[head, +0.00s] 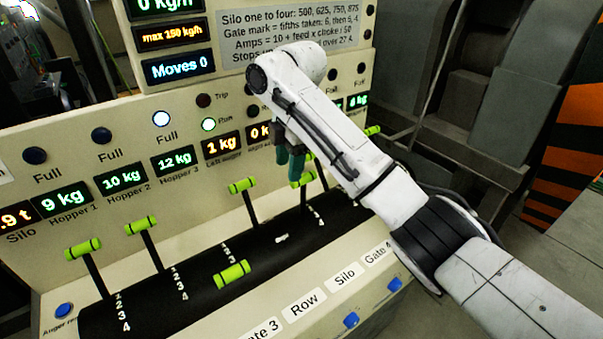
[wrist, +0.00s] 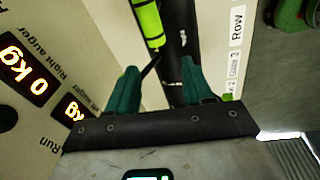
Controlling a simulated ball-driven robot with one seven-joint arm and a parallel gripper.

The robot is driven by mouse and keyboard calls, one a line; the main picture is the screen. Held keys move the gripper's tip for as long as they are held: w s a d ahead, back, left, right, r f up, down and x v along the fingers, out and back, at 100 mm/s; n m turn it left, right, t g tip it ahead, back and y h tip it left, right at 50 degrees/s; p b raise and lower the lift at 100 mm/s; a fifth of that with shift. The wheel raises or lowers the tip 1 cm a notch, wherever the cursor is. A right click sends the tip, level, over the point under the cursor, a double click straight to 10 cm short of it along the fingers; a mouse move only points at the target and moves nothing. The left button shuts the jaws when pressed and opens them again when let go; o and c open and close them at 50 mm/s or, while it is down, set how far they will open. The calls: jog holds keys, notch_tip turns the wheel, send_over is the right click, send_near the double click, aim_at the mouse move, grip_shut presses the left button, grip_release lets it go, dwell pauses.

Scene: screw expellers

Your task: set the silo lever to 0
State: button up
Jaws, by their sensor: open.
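A row of levers with lime-green handles rises from a black curved panel (head: 205,295). The Silo label (head: 344,278) is on the front edge, between the Row and Gate 4 labels. The lever roughly in line with it has its green handle (head: 302,179) just below my gripper (head: 290,166), towards the back; I cannot tell surely that it is the silo lever, and its exact mark is unclear. My gripper's teal fingers are open and hold nothing. In the wrist view a green handle (wrist: 148,22) lies ahead of the open gripper (wrist: 161,74), with a dark stem near the left fingertip.
Other green handles stand to the left (head: 82,248), (head: 139,225) and (head: 242,185). One handle (head: 231,275) is pulled low to the front. Another handle (head: 373,131) shows beyond my arm. The display panel (head: 178,67) reads Moves 0. My arm hides part of the right side.

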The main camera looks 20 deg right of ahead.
jog(key=w+d+r+n+h, duration=0.1)
jog(key=d+r, duration=0.3)
jog(key=r, duration=0.1)
jog(key=f, duration=0.7)
jog(key=f+p, duration=0.1)
jog(key=f, duration=0.2)
jog(key=shift+w+a+f, duration=0.2)
jog(key=shift+w+a, duration=0.15)
grip_shut()
